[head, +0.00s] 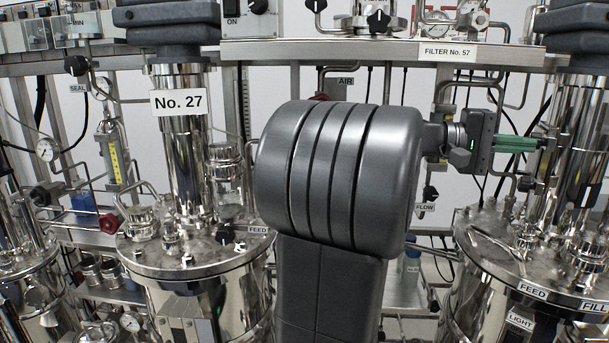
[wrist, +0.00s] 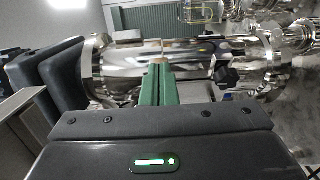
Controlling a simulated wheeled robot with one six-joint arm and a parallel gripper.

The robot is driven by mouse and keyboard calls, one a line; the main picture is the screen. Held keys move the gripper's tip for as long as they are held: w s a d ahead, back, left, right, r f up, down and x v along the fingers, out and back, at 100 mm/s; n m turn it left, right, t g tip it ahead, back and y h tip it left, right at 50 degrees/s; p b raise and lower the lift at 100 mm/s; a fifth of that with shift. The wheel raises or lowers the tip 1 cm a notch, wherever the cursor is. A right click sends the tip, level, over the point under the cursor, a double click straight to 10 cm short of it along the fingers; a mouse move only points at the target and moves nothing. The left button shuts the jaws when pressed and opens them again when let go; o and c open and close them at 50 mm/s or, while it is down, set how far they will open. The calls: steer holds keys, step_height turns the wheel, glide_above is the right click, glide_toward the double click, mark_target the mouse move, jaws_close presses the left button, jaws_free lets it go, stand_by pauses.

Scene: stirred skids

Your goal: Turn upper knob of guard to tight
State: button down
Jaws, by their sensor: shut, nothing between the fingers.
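My gripper (head: 541,145) is shut and empty, its green fingers reaching right to the steel column of the right-hand vessel. In the wrist view its fingers (wrist: 159,66) lie together, with their tips in front of the shiny column (wrist: 195,65), which lies sideways there. I cannot tell whether they touch it. A black knob (wrist: 228,75) sticks out from the column, to the right of the fingers and apart from them. I cannot make out the guard for certain, nor an upper knob or its setting; the fingers and gripper body cover part of this area.
The right vessel's lid (head: 480,250) carries fittings and FEED and FILL labels below my gripper. A black motor housing (wrist: 50,78) sits at the column's top end. The FILTER No. 57 shelf (head: 390,52) runs above my arm. Vessel No. 27 (head: 180,150) stands left.

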steer(key=shift+w+v, duration=0.2)
steer(key=shift+v, duration=0.7)
steer(key=shift+w+v, duration=0.25)
steer(key=shift+v, duration=0.6)
steer(key=shift+w+v, duration=0.2)
steer(key=shift+v, duration=0.7)
steer(key=shift+d+f+b, duration=0.1)
steer(key=shift+b, duration=0.2)
